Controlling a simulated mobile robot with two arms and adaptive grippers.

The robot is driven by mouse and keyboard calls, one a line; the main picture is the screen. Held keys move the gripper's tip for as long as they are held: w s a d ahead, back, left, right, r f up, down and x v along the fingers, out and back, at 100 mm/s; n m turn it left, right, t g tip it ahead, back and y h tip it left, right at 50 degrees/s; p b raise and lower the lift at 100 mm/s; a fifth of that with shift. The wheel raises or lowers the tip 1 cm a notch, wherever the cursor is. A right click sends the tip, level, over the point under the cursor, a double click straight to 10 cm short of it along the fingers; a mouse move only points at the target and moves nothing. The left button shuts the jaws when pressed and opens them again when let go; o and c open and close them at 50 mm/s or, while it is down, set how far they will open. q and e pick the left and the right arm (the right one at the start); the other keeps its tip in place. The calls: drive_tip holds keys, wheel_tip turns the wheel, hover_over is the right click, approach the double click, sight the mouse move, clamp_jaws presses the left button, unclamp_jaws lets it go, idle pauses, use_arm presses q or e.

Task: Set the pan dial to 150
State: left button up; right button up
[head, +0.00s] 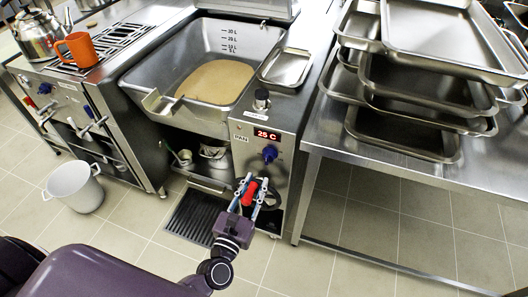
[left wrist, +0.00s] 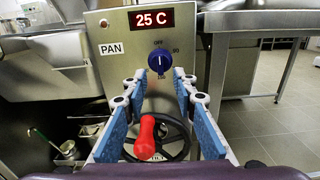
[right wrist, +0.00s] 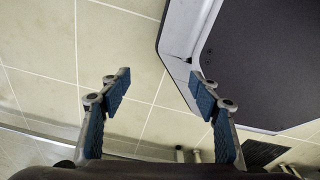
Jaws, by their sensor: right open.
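The blue pan dial (head: 270,153) is on the steel front panel, below a red display (head: 267,134) reading 25 C. In the left wrist view the dial (left wrist: 160,60) has its white mark roughly upright, toward OFF. A PAN label (left wrist: 112,48) is left of it. My left gripper (head: 256,182) is open in front of the panel, its fingertips below the dial in the head view. In the left wrist view the dial appears just beyond and between the fingertips, with no contact visible. My right gripper (right wrist: 159,78) is open and empty above the floor.
A red-handled (left wrist: 147,134) black handwheel (left wrist: 176,138) sits below the dial, and the red handle shows between my left fingers. The tilting pan (head: 178,83) is left of the panel; a table with stacked trays (head: 405,134) is right. A white bucket (head: 75,190) stands on the floor.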

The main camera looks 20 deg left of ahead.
sight(266, 161)
use_arm(q)
drive_tip(key=w, duration=0.4)
drive_tip(key=w+p, duration=0.1)
drive_tip(key=w, duration=0.2)
drive_tip(key=shift+w+d+f, duration=0.15)
drive_tip(key=shift+w, duration=0.25)
clamp_jaws()
